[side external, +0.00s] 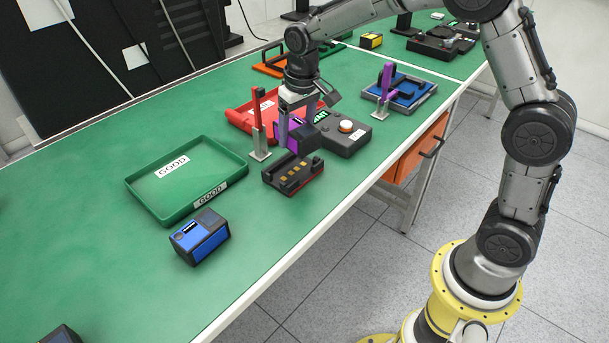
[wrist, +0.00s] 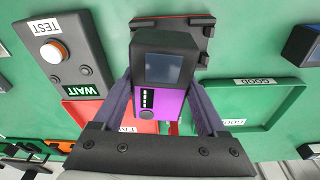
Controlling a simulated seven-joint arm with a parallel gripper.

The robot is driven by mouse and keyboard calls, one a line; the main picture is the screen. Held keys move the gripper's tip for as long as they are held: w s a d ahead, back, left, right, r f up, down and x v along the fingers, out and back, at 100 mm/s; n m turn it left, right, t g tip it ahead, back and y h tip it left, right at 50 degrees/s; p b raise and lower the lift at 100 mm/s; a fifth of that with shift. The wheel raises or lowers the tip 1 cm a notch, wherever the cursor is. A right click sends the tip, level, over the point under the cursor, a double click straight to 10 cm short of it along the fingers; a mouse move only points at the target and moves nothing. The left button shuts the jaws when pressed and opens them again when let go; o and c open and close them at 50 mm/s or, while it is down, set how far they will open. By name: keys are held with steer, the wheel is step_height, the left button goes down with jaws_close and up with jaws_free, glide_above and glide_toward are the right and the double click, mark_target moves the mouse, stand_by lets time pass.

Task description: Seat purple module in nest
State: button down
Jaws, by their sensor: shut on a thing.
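The purple module (side external: 301,134), a box with a dark screen end, is held between the fingers of my gripper (side external: 292,130). In the wrist view the module (wrist: 172,103) sits between both fingers, its dark screen and purple face toward the camera. The nest (side external: 291,175), a dark cradle with gold contacts and a red edge, lies on the green table. The module is above and slightly behind the nest in the side view; whether they touch is unclear. In the wrist view the module hides most of the nest (wrist: 205,52).
A red post fixture (side external: 259,125) stands close left of my gripper. The TEST box (side external: 345,133) with its WAIT display is at right, and a red tray (side external: 243,118) behind. The green GOOD tray (side external: 140,193) and a blue module (side external: 200,237) are left. The table's front edge is clear.

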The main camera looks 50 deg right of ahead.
steer(key=shift+d+m, duration=0.1)
steer(key=shift+m, duration=0.9)
steer(key=m, duration=0.3)
steer(key=shift+s+d+r+h, duration=0.1)
steer(key=shift+s+r+h, duration=0.05)
steer(key=shift+s+h, duration=0.15)
steer(key=m, duration=0.5)
steer(key=shift+s+r+g+h, duration=0.15)
steer(key=shift+r+g+h, duration=0.15)
steer(key=shift+r, duration=0.05)
steer(key=m, duration=0.3)
steer(key=r+m+g, duration=0.1)
steer(key=m, duration=0.1)
steer(key=shift+a+m, duration=0.3)
steer(key=shift+a, duration=0.05)
steer(key=shift+a+m, duration=0.2)
steer(key=shift+m, duration=0.1)
steer(key=shift+w+a+r, duration=0.1)
steer(key=shift+w+a, duration=0.15)
steer(key=shift+a, duration=0.3)
